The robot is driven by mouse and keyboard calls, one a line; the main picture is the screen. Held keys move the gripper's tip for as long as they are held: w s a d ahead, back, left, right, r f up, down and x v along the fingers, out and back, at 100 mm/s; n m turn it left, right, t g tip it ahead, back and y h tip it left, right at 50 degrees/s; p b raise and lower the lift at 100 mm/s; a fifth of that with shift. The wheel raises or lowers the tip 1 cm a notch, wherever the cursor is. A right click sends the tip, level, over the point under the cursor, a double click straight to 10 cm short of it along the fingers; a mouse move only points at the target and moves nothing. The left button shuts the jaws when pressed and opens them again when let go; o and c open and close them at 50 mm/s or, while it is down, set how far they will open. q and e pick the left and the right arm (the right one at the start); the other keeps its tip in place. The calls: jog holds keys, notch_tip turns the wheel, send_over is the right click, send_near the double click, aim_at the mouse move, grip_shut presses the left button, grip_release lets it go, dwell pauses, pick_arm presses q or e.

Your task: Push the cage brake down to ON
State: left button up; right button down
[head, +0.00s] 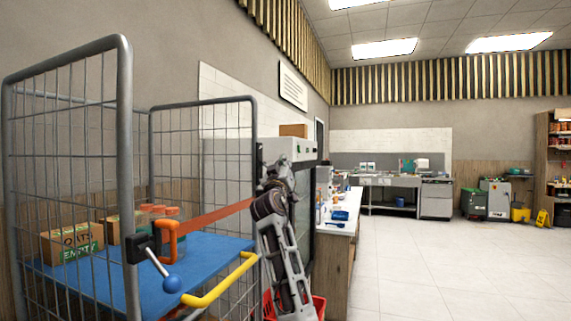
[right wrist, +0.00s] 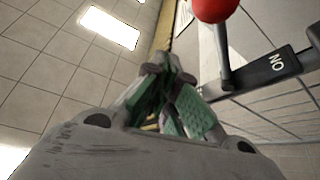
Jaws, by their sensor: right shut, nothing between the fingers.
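In the right wrist view a red ball knob (right wrist: 215,8) sits on a grey lever (right wrist: 224,55) beside a dark plate (right wrist: 270,68) marked ON. The knob and lever are up and right of my right gripper (right wrist: 170,75), apart from it. Its green-padded fingers are shut and empty. In the head view my right gripper (head: 271,168) points up at the right side of the wire cage (head: 124,150). I cannot match the red knob in the head view. My left gripper is not in view.
The cage has a blue shelf (head: 200,252) with cardboard boxes (head: 72,243), an orange strap (head: 215,217), an orange handle (head: 166,241) and a yellow bar (head: 222,282). A counter (head: 340,225) stands to the right. The tiled floor (head: 430,260) beyond is clear.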

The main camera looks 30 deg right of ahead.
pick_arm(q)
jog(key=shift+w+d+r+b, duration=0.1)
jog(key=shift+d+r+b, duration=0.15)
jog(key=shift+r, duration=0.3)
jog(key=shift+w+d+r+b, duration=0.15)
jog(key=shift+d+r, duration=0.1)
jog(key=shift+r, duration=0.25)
pick_arm(e)
jog(key=w+a+v, duration=0.1)
jog(key=v, duration=0.7)
jog(key=shift+s+a+f, duration=0.15)
jog(key=shift+s+f, duration=0.05)
jog(key=shift+f, duration=0.1)
